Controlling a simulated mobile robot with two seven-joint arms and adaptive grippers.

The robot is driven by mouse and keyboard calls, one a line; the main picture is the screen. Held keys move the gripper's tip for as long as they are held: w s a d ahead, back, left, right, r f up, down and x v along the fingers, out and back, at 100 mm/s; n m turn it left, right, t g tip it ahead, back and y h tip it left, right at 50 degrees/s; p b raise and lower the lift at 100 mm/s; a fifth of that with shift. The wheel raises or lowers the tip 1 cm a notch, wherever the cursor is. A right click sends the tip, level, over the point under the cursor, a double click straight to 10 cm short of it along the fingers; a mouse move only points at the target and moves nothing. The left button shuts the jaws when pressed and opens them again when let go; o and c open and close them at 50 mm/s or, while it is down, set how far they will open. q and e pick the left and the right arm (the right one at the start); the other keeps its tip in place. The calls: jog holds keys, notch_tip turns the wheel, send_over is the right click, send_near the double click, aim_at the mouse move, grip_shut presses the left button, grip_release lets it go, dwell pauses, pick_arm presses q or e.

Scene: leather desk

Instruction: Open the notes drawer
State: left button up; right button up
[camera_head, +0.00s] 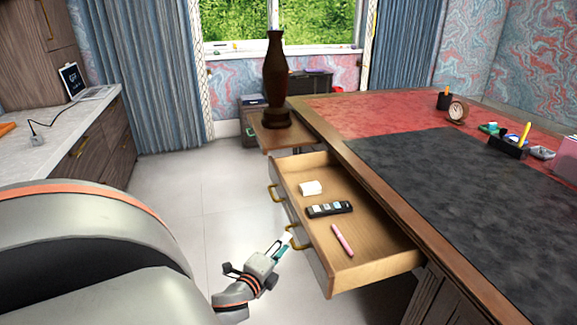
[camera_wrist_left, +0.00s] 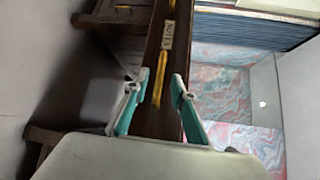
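The notes drawer (camera_head: 345,262) stands pulled out from the desk, with its inside showing. Its wooden front carries two brass handles, a far one (camera_head: 274,193) and a near one (camera_head: 294,240). The left wrist view shows a label reading NOTES (camera_wrist_left: 168,36) on the drawer front and a brass handle (camera_wrist_left: 160,75) below it. My left gripper (camera_head: 284,243) is beside the near handle. In the left wrist view its teal fingers (camera_wrist_left: 159,76) stand apart on either side of the handle, with gaps visible. My right gripper is not in view.
The drawer holds a white block (camera_head: 311,188), a black case (camera_head: 329,209) and a pink pen (camera_head: 343,240). A dark vase (camera_head: 276,80) stands on a pulled-out wooden surface (camera_head: 285,139) beyond the drawer. The floor (camera_head: 190,205) left of the drawer is clear.

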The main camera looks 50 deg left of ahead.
pick_arm(q)
jog(key=v, duration=0.7)
jog(key=shift+s, duration=0.15)
